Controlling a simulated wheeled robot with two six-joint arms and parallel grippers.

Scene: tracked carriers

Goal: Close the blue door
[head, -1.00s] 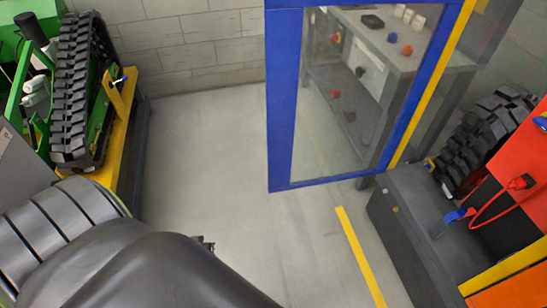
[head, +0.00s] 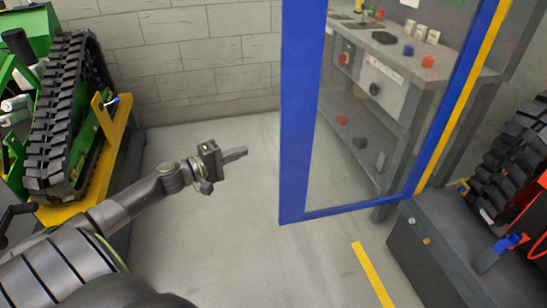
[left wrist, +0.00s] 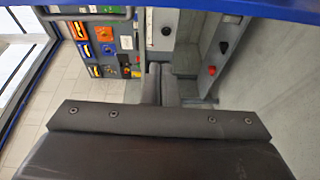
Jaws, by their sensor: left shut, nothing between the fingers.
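The blue door (head: 298,120) is a blue-framed panel with a clear pane. In the head view it stands open at the centre right, its free edge on the left and a yellow strip along its right side. My left gripper (head: 236,154) is shut and empty, to the left of the door's free edge and apart from it. In the left wrist view the shut fingers (left wrist: 160,82) point toward a grey cabinet. A blue frame bar (left wrist: 200,13) crosses the top of that view. My right gripper is not in view.
A green tracked carrier (head: 68,115) with a yellow side bar stands at the left. A grey workbench (head: 395,90) with small parts shows through the pane. A grey base (head: 440,250) with another tracked machine is at the right. The floor below the door is clear.

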